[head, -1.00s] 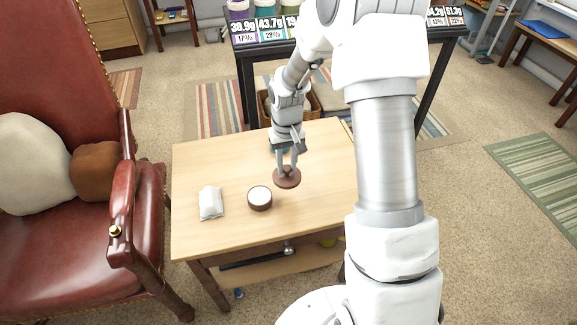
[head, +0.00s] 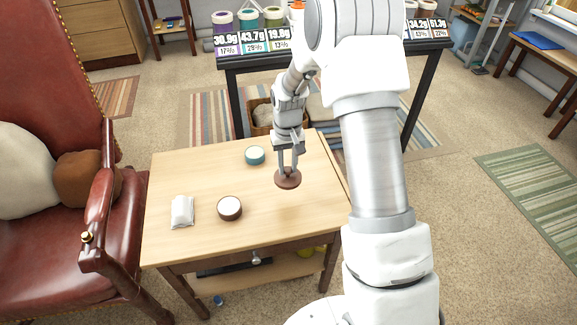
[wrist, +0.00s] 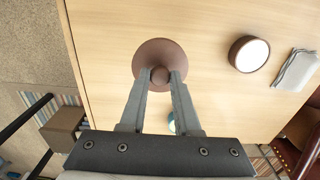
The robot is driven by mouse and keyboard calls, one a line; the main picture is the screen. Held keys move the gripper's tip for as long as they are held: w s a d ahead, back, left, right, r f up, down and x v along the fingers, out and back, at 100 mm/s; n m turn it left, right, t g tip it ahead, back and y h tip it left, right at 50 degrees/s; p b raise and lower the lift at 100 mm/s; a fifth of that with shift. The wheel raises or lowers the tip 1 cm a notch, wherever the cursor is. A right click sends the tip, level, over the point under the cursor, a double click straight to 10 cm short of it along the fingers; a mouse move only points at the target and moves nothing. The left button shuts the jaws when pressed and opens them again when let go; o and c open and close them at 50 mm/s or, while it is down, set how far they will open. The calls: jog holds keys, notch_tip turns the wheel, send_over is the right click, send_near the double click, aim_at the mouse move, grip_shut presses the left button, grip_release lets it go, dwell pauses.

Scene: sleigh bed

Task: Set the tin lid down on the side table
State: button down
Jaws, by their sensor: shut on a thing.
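The tin lid (head: 287,180) is a round brown disc with a small knob. My gripper (head: 290,166) is shut on its knob. In the wrist view the lid (wrist: 162,54) shows between my fingertips (wrist: 160,76), flat over the side table. The side table (head: 200,240) is light wood. The lid appears over the right part of its top; I cannot tell whether it touches the wood. A brown tin with a white top (head: 229,208) stands to the lid's left and also shows in the wrist view (wrist: 248,54).
A white packet (head: 182,211) lies left of the brown tin. A teal tin (head: 255,155) stands toward the table's back. A red leather armchair (head: 95,220) is close on the left. Bare tabletop lies around the lid.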

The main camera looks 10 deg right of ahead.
jog(key=shift+f+b, duration=2.45)
jog(key=shift+f, duration=1.1)
jog(key=shift+f+b, duration=0.4)
jog(key=shift+f, duration=0.25)
jog(key=c, duration=0.5)
grip_release()
jog(key=shift+c, duration=0.2)
jog(key=shift+r, duration=0.1)
